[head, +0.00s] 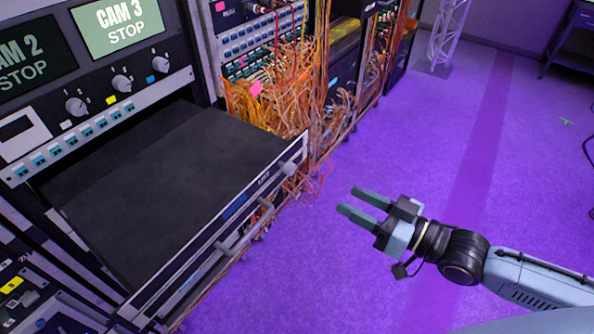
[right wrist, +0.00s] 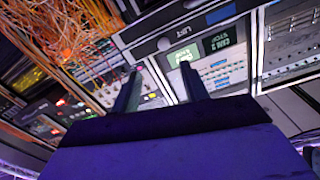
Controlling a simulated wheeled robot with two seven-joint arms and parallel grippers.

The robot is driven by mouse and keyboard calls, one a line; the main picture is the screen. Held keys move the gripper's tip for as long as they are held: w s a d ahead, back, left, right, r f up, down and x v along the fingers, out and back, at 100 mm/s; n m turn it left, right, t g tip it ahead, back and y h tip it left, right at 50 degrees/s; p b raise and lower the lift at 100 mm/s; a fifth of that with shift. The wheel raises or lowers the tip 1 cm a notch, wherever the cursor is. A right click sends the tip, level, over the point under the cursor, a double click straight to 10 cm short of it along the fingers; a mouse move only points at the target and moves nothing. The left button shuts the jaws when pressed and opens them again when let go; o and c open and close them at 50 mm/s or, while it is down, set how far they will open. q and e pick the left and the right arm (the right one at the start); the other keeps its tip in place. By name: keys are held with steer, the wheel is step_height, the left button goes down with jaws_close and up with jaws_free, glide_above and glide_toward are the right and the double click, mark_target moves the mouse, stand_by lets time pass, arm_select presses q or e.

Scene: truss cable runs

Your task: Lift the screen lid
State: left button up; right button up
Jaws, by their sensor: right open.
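The screen lid (head: 180,165) is a flat, dark panel lying level on a drawer pulled out of the equipment rack, in the left half of the head view. In the right wrist view, the strip (right wrist: 185,30) shows ahead with a label that seems to read LIFT. My right gripper (head: 351,201) is open and empty, to the right of the drawer front and apart from it. It points toward the rack. My left gripper is not in view.
Rack panels with CAM 2 and CAM 3 screens (head: 118,22) and knobs stand above the drawer. Loose orange cables (head: 290,85) hang from the rack just beyond the drawer's far corner. The purple-lit floor (head: 400,140) right of the rack is mostly clear. A truss leg (head: 445,35) stands at the back.

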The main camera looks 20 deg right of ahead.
mark_target(294, 171)
steer(key=x, duration=1.3)
steer(key=shift+a+r, duration=0.35)
steer(key=shift+r, duration=0.05)
steer(key=shift+c, duration=0.4)
jaws_close()
